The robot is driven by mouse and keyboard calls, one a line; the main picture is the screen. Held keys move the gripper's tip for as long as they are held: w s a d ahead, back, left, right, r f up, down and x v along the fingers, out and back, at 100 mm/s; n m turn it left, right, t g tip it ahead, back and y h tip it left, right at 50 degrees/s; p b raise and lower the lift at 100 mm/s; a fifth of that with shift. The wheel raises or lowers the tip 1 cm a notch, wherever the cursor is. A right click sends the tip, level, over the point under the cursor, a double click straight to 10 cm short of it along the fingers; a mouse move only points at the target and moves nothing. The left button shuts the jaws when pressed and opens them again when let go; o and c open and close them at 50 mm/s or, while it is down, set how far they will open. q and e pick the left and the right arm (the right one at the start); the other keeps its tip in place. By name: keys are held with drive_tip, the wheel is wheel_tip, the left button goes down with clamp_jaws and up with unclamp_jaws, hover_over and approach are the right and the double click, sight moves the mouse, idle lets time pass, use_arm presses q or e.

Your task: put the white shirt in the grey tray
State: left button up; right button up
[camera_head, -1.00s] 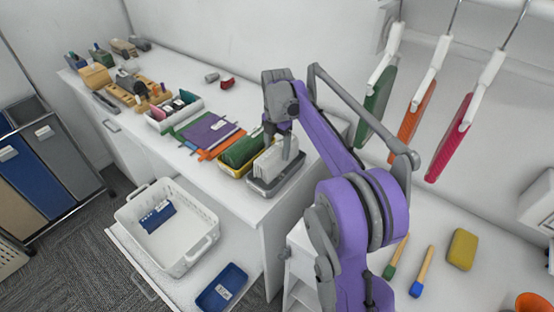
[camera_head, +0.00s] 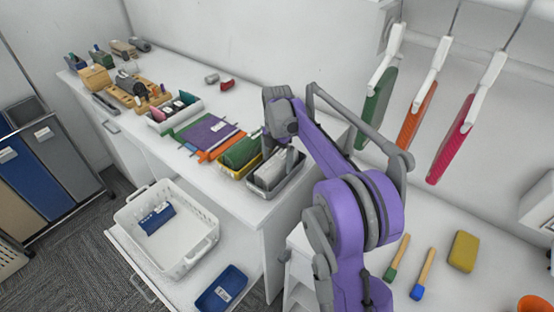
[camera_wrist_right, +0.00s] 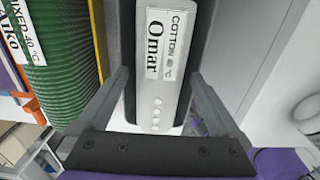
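The white shirt (camera_head: 270,170) is a flat folded block. It stands on edge inside the grey tray (camera_head: 289,183) at the counter's near end. Its narrow face, labelled "COTTON 40 °C Omar" (camera_wrist_right: 166,50), shows large in the right wrist view. My right gripper (camera_head: 280,152) is down at the tray, one finger on each side of the shirt; its fingers also show in the wrist view (camera_wrist_right: 158,78). Whether they press on the shirt is unclear. The shirt's lower part is hidden by the tray wall. My left gripper is out of view.
A yellow tray (camera_head: 234,173) with green folded clothing (camera_head: 240,151) stands close on the left. Purple, orange and green folded items (camera_head: 208,132) lie beyond. A white basket (camera_head: 208,246) and blue bin (camera_head: 222,289) are below; coloured garments (camera_head: 456,138) hang at right.

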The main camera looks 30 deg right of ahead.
sight(277, 159)
drive_tip(key=shift+r, duration=0.3)
wheel_tip(277, 159, up, 12)
drive_tip(key=p, duration=0.1)
drive_tip(key=shift+f, duration=0.1)
idle(0.6)
